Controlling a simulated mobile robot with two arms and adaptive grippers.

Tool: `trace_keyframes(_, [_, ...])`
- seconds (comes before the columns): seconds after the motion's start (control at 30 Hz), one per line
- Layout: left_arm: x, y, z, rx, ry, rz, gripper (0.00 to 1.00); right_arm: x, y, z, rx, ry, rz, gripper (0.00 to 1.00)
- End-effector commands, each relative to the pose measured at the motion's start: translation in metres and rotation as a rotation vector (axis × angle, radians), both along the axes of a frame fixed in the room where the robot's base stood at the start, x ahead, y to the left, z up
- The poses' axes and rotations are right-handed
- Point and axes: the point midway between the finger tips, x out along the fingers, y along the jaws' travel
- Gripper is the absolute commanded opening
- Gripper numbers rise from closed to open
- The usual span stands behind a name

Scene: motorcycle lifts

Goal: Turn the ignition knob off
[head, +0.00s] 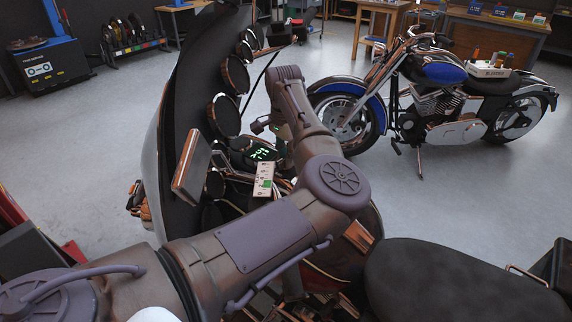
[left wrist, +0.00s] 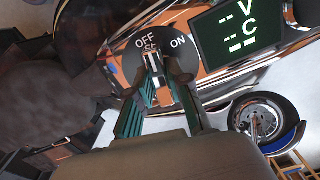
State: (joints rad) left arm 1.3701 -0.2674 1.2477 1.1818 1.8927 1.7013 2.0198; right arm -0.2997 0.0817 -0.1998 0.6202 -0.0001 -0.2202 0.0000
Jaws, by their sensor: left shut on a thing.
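The ignition knob (left wrist: 153,64) sits on a round dark dial (left wrist: 132,62) marked OFF and ON in the left wrist view. My left gripper (left wrist: 160,84) is shut on the knob, with its fingers on either side of it. The fingers hide the lower part of the dial. I cannot tell the knob's exact angle. In the head view my left gripper (head: 268,126) is small, at the near motorcycle's dash, and the knob cannot be made out there. My right gripper is in neither view.
A lit green display (head: 262,153) and round gauges (head: 224,115) are close to the gripper on the near motorcycle. Its black seat (head: 460,283) is at the lower right. A blue motorcycle (head: 440,100) stands beyond, with open floor between.

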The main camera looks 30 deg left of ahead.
Motion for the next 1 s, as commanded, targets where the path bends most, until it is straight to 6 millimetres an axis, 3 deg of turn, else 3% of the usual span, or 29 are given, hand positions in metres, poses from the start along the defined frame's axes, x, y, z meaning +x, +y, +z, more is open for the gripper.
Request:
trace_keyframes(0.4, [0.001, 0.0, 0.0, -0.019, 0.001, 0.18, 0.0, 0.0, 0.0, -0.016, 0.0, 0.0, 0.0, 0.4])
trace_keyframes(0.93, [0.001, 0.0, 0.001, -0.021, 0.0, 0.207, 0.0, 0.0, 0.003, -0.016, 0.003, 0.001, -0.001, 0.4])
trace_keyframes(0.97, [0.001, 0.0, 0.001, -0.021, 0.0, 0.207, 0.2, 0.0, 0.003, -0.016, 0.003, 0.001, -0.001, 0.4])
trace_keyframes(1.0, [0.001, 0.0, 0.001, -0.021, 0.0, 0.206, 0.27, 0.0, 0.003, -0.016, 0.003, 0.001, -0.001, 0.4])
